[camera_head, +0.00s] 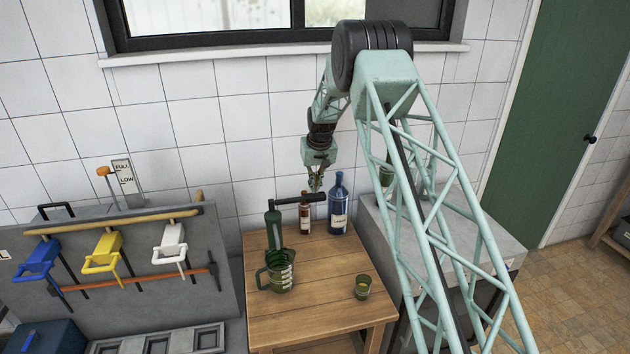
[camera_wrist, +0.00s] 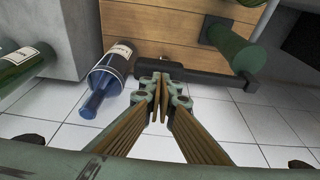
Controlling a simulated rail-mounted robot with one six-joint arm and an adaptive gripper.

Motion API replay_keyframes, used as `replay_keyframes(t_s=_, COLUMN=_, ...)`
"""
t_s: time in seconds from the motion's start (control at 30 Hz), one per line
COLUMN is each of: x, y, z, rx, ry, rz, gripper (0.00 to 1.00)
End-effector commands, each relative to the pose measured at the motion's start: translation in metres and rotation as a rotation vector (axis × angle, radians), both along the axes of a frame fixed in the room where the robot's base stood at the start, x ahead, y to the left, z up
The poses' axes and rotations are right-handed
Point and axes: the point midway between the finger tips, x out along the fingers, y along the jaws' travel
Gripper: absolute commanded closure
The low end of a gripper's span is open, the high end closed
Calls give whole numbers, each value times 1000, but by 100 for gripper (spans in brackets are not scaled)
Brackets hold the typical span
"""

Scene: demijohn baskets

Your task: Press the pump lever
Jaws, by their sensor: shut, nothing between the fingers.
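The pump (camera_head: 273,232) is a dark green upright cylinder on the wooden table, with a spout bent at its foot. Its black lever (camera_head: 300,199) sticks out level to the right from the top. My gripper (camera_head: 316,185) is shut and empty, pointing down just above the lever's free right end. In the wrist view my gripper (camera_wrist: 160,112) has its fingers together, and the dark lever (camera_wrist: 195,77) runs across beyond the fingertips to the green pump (camera_wrist: 235,50). Whether the fingertips touch the lever I cannot tell.
A blue bottle (camera_head: 338,205) and a brown bottle (camera_head: 305,215) stand behind, near the lever. A green measuring jug (camera_head: 278,272) and a small glass (camera_head: 362,287) stand on the wooden table (camera_head: 320,322). A grey rack (camera_head: 205,275) with coloured tools is at left.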

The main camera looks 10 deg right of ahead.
Motion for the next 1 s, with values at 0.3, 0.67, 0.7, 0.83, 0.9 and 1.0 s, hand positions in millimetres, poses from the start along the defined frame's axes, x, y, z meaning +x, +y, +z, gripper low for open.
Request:
replay_keyframes(t_s=0.3, x=0, y=0, z=-12, rx=0, ry=-1, rz=0, gripper=100)
replay_keyframes(t_s=0.67, x=0, y=0, z=-13, rx=0, ry=-1, rz=0, gripper=100)
replay_keyframes(t_s=0.7, x=0, y=0, z=-14, rx=0, ry=-1, rz=0, gripper=100)
replay_keyframes(t_s=0.83, x=0, y=-2, z=-22, rx=0, ry=0, rz=0, gripper=100)
replay_keyframes(t_s=0.9, x=0, y=-3, z=-27, rx=0, ry=0, rz=0, gripper=100)
replay_keyframes(t_s=1.0, x=0, y=-5, z=-37, rx=0, ry=1, rz=0, gripper=100)
